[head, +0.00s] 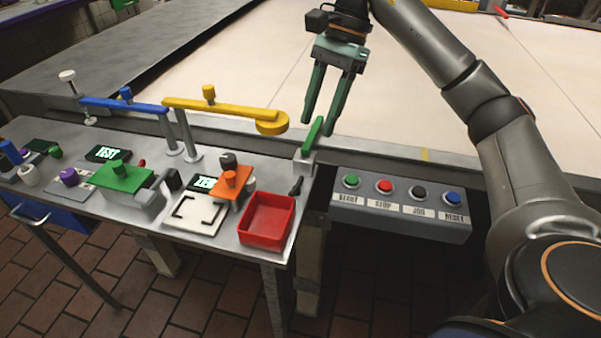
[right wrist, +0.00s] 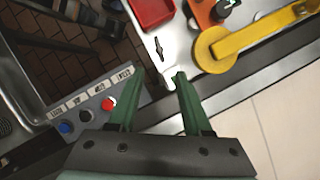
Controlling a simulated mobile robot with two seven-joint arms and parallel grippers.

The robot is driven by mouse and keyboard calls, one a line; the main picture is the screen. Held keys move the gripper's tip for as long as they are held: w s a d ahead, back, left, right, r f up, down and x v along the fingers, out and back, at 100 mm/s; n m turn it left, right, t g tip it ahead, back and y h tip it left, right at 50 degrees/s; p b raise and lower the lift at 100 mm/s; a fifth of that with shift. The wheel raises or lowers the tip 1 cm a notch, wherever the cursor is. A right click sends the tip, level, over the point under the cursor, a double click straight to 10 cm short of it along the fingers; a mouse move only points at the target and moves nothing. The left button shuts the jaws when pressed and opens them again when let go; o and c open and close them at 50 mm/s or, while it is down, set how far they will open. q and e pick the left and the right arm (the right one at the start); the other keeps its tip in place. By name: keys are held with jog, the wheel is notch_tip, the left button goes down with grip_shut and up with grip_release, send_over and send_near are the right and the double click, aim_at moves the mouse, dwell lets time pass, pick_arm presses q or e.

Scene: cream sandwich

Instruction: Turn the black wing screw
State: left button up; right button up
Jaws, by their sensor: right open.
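The black wing screw (head: 296,186) stands near the right end of the metal bench, just right of the red tray. In the right wrist view the wing screw (right wrist: 159,48) shows as a small dark shape on the pale bench top, beyond the fingertips. My right gripper (head: 317,128) has green fingers, spread apart and pointing down. It is above and behind the screw, apart from it. In the right wrist view the open gripper (right wrist: 157,80) has nothing visible between its fingers. My left gripper is not in view.
A red tray (head: 248,222) lies left of the screw. A yellow arm (head: 222,108) spans behind. A button box (head: 400,210) sits right of the bench.

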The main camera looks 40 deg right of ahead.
aim_at(297, 183)
jog(key=b+x, duration=0.2)
jog(key=x, duration=0.9)
jog(key=shift+a+f, duration=0.2)
jog(key=shift+f, duration=0.05)
grip_shut()
